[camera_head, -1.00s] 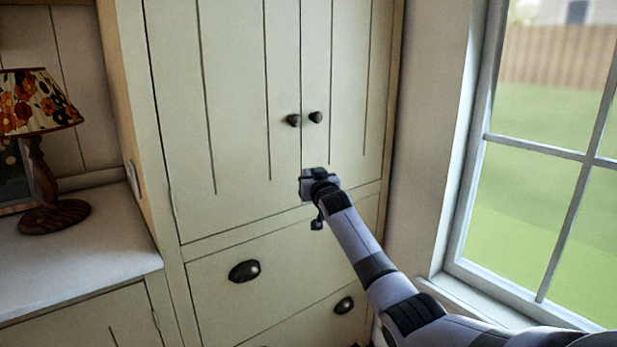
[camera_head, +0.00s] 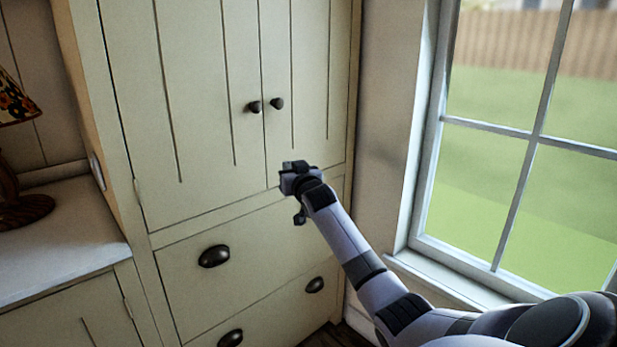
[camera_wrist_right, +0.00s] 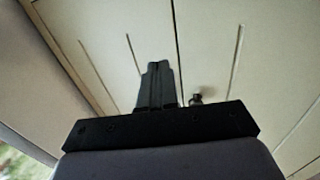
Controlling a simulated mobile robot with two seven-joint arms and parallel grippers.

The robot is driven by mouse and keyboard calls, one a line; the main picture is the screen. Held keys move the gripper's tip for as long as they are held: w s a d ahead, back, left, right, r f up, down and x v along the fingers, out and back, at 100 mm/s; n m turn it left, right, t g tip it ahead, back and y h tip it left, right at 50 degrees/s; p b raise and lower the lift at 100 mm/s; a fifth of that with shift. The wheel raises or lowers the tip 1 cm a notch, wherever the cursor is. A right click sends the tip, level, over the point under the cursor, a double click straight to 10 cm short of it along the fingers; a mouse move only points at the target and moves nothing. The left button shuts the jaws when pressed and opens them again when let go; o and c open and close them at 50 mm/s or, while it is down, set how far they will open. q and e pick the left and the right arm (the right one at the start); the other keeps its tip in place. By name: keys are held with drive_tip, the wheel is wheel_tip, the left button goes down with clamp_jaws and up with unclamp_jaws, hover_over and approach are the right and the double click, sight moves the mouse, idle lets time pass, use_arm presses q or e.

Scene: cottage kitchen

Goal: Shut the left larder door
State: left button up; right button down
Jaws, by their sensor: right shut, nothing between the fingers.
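The left larder door (camera_head: 195,115) is a cream panelled door with a dark round knob (camera_head: 254,106) near its right edge. It looks flush with the right larder door (camera_head: 310,80), which has its own dark knob (camera_head: 277,103); only a thin seam shows between them. My right gripper (camera_head: 288,172) is in front of the lower part of the doors, below the knobs. In the right wrist view its fingers (camera_wrist_right: 158,85) are together and empty, with the door panels beyond and one knob (camera_wrist_right: 196,98) partly hidden. I cannot tell whether it touches a door. My left gripper is out of view.
Drawers with dark cup pulls (camera_head: 214,256) lie below the doors. A counter (camera_head: 60,240) with a lamp (camera_head: 18,150) stands at the left. A window (camera_head: 500,150) with a sill is at the right, beside my right arm.

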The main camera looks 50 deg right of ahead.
drive_tip(key=s, duration=0.7)
drive_tip(key=shift+a, duration=0.35)
drive_tip(key=shift+r, duration=0.1)
drive_tip(key=s+a+f+n+g+y, duration=0.1)
drive_tip(key=s+a+f+n+y, duration=0.2)
drive_tip(key=a+f, duration=0.6)
drive_tip(key=s+a+f+n+g+y, duration=0.1)
drive_tip(key=s+a+f+n+y, duration=0.15)
drive_tip(key=a+f, duration=0.7)
drive_tip(key=s+a+f+n+g+y, duration=0.1)
drive_tip(key=s+a+f+y, duration=0.1)
drive_tip(key=s+a+f, duration=0.5)
drive_tip(key=s+a+f+n+g+y+p, duration=0.1)
drive_tip(key=s+a+f+g+y, duration=0.1)
drive_tip(key=s+a+f, duration=0.4)
drive_tip(key=s+a, duration=0.5)
drive_tip(key=s, duration=0.3)
drive_tip(key=shift+s+a+f+g, duration=0.2)
drive_tip(key=shift+a+f+g, duration=0.1)
drive_tip(key=shift+a+f, duration=0.1)
drive_tip(key=shift+y, duration=0.25)
